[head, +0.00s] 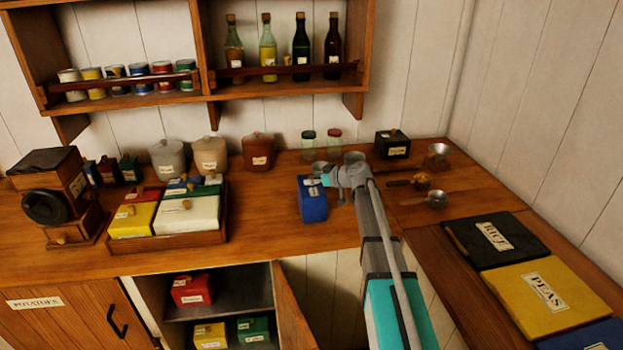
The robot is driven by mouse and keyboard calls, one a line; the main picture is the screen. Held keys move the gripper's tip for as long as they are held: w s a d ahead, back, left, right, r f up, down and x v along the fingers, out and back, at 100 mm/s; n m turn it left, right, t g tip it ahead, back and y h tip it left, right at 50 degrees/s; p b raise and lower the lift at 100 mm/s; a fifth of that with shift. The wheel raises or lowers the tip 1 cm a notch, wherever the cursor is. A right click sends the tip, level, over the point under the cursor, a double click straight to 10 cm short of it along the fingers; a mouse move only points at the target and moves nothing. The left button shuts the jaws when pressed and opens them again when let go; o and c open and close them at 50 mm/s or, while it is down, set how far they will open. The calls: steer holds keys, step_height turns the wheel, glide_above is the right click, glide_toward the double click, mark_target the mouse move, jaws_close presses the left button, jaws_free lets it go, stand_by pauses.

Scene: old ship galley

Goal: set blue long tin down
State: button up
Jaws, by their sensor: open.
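The blue long tin (312,203) stands on the wooden counter, left of my arm's end, with a pale label on its front. My gripper (318,181) is at the top of the tin, at its right side. The jaws are open. The fingers are small in the head view and partly hidden by my wrist, so I cannot tell whether they touch the tin. The tin's base appears to rest on the counter (270,222).
A wooden tray (170,240) of coloured tins stands to the left. Canisters (258,151), two small jars (308,141) and a black tin (392,144) line the back. Metal scoops (437,200) lie right of my arm. An open cupboard (225,290) holds several tins below.

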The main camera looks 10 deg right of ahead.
steer(key=p+v, duration=0.4)
steer(key=v, duration=0.7)
steer(key=shift+r, duration=0.1)
steer(key=s+a+f+m+g+h, duration=0.2)
steer(key=s+f+m+g+h, duration=0.1)
steer(key=s, duration=0.6)
steer(key=s+a+f+m+g+h, duration=0.3)
steer(key=s+f, duration=0.1)
steer(key=s, duration=0.6)
steer(key=s+a+f+m+g+h, duration=0.3)
steer(key=s+f, duration=0.1)
steer(key=s, duration=0.6)
steer(key=shift+s+a+f+g+h, duration=0.2)
steer(key=shift+f+g+h, duration=0.05)
steer(key=shift+g+h, duration=0.05)
steer(key=shift+s, duration=0.1)
